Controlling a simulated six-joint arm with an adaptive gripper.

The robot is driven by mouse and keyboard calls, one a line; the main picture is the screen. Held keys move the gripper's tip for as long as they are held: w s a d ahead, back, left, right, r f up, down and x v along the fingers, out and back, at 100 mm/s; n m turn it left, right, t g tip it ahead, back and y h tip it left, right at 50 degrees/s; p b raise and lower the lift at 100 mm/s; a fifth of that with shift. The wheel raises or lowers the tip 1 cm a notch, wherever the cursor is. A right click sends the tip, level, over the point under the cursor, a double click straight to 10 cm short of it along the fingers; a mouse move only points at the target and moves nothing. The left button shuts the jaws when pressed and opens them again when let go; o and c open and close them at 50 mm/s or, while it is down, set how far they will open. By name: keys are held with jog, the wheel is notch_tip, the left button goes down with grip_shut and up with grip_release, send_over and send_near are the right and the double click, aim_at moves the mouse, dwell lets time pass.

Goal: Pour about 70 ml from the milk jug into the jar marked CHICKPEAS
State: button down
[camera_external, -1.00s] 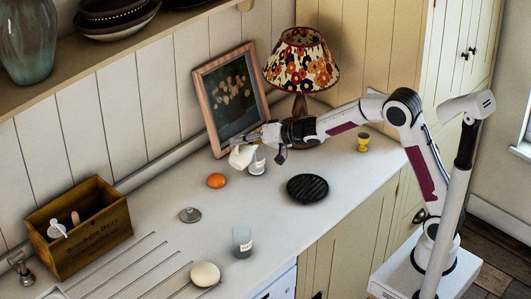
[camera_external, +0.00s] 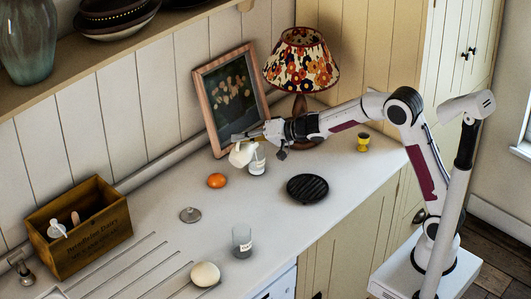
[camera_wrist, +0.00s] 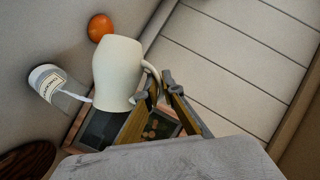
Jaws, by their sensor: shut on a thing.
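The cream milk jug (camera_external: 240,155) is tilted in the air beside a small clear jar with a white label (camera_external: 257,167). In the wrist view the jug (camera_wrist: 117,72) is large, and a thin white stream runs from its lip to the mouth of the labelled jar (camera_wrist: 47,84). The label's print is too small to read surely. My gripper (camera_external: 246,137) is shut on the jug's handle; its fingers (camera_wrist: 157,90) show at the handle in the wrist view. The milk level inside the jug is hidden.
A second labelled jar (camera_external: 242,242) stands nearer the front. A framed picture (camera_external: 203,89) and lamp (camera_external: 300,60) stand close behind.

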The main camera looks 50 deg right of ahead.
aim_at(235, 158)
jog(key=shift+w+d+r+m+y+p, duration=0.15)
jog(key=shift+d+r, duration=0.1)
jog(key=shift+d, duration=0.2)
jog(key=shift+w+d+r+m+y+p, duration=0.1)
jog(key=shift+d+r+m+y+p, duration=0.1)
jog(key=shift+d, duration=0.2)
jog(key=shift+s, duration=0.1)
jog(key=shift+s+a+f+n, duration=0.1)
jog(key=shift+a+f+n, duration=0.15)
jog(key=shift+a, duration=0.3)
jog(key=shift+s+a+f+n, duration=0.1)
jog(key=shift+a+f+n, duration=0.1)
jog(key=shift+a, duration=0.3)
jog(key=shift+s+a+f+n+h, duration=0.1)
jog(key=shift+a+f+n+h, duration=0.45)
jog(key=shift+f+h, duration=0.25)
jog(key=shift+d+r, duration=0.1)
jog(key=shift+s+a+f+n+h+b, duration=0.1)
jog(key=shift+a+f+n+h+b, duration=0.35)
jog(key=shift+f+b, duration=0.2)
jog(key=shift+s+a+f+n+h+b, duration=0.1)
jog(key=shift+a+f+n+h+b, duration=0.2)
jog(key=shift+f+n+h+b, duration=0.3)
jog(key=shift+a+f+n+h+b, duration=0.35)
jog(key=shift+f+b, duration=0.25)
jog(key=shift+f, duration=0.2)
dwell(1.2)
